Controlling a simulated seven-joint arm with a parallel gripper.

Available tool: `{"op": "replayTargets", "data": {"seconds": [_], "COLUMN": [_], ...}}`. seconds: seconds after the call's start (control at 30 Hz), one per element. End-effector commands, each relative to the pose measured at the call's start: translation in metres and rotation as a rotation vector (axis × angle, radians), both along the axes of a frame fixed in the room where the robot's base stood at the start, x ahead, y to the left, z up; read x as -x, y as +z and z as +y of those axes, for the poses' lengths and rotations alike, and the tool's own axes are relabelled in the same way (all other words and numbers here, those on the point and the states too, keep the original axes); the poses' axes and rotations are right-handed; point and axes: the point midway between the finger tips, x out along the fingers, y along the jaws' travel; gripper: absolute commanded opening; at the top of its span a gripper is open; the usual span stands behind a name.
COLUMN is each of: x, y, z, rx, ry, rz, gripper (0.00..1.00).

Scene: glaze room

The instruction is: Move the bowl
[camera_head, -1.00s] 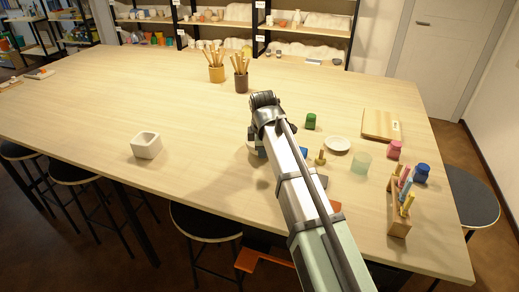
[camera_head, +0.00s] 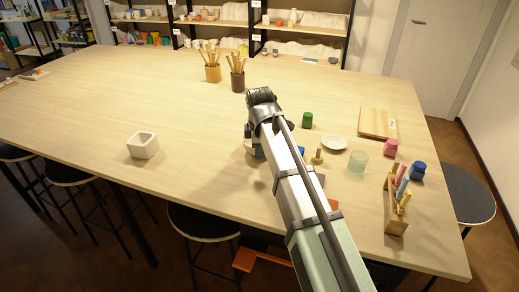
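A white, square-sided bowl or pot (camera_head: 143,146) with rounded corners stands upright on the left part of the table, well apart from my arm. A pale rounded thing (camera_head: 249,147) shows at the left edge of my arm, under the wrist; most of it is hidden, and it may be a bowl. My gripper (camera_head: 257,152) is low over the table at that pale thing, largely hidden behind my own arm. I cannot see whether its fingers are open or touch anything. A shallow white dish (camera_head: 334,143) lies to the right of my arm.
Right of my arm stand a green jar (camera_head: 307,120), a greenish glass (camera_head: 357,161), pink (camera_head: 390,147) and blue jars (camera_head: 418,171), a wooden board (camera_head: 378,123) and a wooden tool rack (camera_head: 396,219). Two brush pots (camera_head: 212,73) stand behind. The table's left half is mostly clear.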

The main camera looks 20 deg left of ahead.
Motion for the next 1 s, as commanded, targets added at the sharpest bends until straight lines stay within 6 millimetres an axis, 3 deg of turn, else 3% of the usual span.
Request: {"op": "replayTargets", "data": {"seconds": [0.6, 0.8, 1.0], "x": [0.021, 0.026, 0.029], "y": [0.095, 0.116, 0.124], "z": [-0.008, -0.01, -0.011], "rx": [-0.001, 0.0, 0.001], "ry": [0.0, 0.0, 0.0], "rz": [-0.002, -0.001, 0.001], "gripper": [0.39, 0.39, 0.39]}}
